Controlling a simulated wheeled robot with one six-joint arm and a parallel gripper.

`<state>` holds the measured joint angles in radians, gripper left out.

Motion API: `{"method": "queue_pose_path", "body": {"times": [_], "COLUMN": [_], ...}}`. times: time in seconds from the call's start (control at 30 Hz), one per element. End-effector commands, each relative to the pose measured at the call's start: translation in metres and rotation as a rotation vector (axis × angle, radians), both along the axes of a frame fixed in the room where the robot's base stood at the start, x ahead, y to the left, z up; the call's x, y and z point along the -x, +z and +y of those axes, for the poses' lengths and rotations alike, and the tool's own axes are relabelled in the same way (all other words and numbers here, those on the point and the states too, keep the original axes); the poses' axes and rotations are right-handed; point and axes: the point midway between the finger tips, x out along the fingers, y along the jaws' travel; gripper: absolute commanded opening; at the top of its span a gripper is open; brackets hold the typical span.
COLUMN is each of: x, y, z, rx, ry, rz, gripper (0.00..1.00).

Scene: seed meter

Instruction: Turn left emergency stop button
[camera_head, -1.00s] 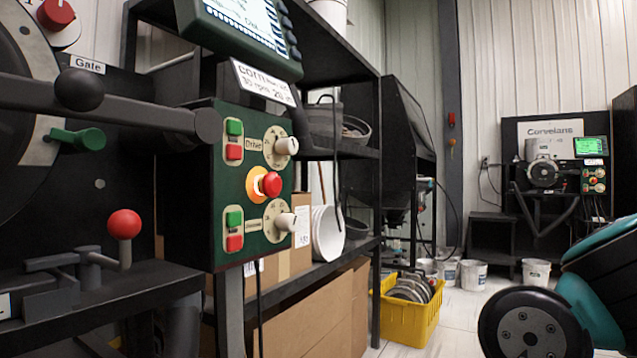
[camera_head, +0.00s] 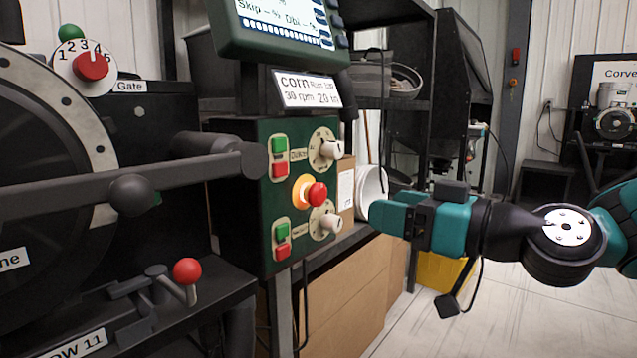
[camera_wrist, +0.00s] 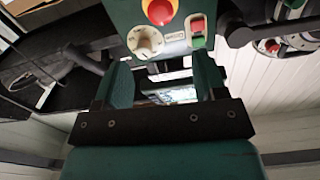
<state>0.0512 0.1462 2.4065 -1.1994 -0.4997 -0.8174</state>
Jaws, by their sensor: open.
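The emergency stop button (camera_head: 317,194) is a red mushroom knob on a yellow ring, in the middle of the dark green control box (camera_head: 252,215) in the head view. It also shows at the top edge of the wrist view (camera_wrist: 159,11), partly cut off. My teal gripper (camera_head: 376,213) is right of the button and slightly lower in the picture, pointing left toward the box, with a gap between. In the wrist view my gripper (camera_wrist: 164,64) has its two fingers apart with nothing held between them.
A lower dial (camera_head: 326,221) and an upper dial (camera_head: 325,148) flank the button closely, with green and red push buttons on their left. A display (camera_head: 280,30) and a label card (camera_head: 305,90) sit above. A dark bar (camera_head: 130,190) reaches in from the left. A shelf stands behind.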

Motion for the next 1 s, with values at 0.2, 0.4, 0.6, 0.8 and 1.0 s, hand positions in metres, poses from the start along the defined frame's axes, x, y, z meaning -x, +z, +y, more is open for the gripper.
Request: {"method": "queue_pose_path", "body": {"times": [0.2,0.4,0.6,0.8,1.0], "x": [-0.03,-0.057,-0.075,-0.081,-0.081], "y": [0.003,0.003,0.001,0.0,0.0], "z": [0.043,0.077,0.099,0.106,0.106], "rx": [0.0,0.001,0.001,-0.001,0.0], "ry": [0.007,0.006,0.004,0.002,0.001], "rz": [0.0,0.001,0.002,0.002,0.001], "gripper": [0.65,0.65,0.65,0.65,0.65]}}
